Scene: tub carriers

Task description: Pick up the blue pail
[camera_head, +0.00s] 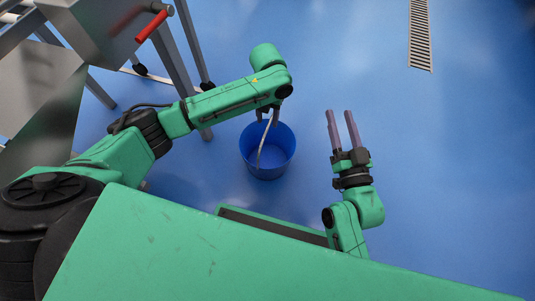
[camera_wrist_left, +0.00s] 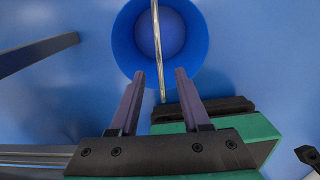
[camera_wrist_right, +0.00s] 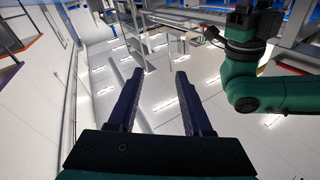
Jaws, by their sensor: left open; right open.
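The blue pail (camera_head: 267,160) stands upright on the blue floor, in front of my base. Its thin pale handle (camera_head: 265,140) is raised and crosses over the opening. The pail (camera_wrist_left: 190,75) and its handle (camera_wrist_left: 157,45) also show in the left wrist view. My left gripper (camera_head: 268,118) is above the pail's far rim, pointing down. In the left wrist view its open fingers (camera_wrist_left: 160,80) lie on either side of the handle's lower end, with nothing shut between them. My right gripper (camera_head: 340,114) is open and empty, to the right of the pail. Its fingers (camera_wrist_right: 154,82) also show in the right wrist view.
A grey metal frame (camera_head: 185,50) with legs and a red handle (camera_head: 152,26) stands at the upper left, close to my left arm. A floor drain grate (camera_head: 420,35) lies at the upper right. The floor right of the pail is clear.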

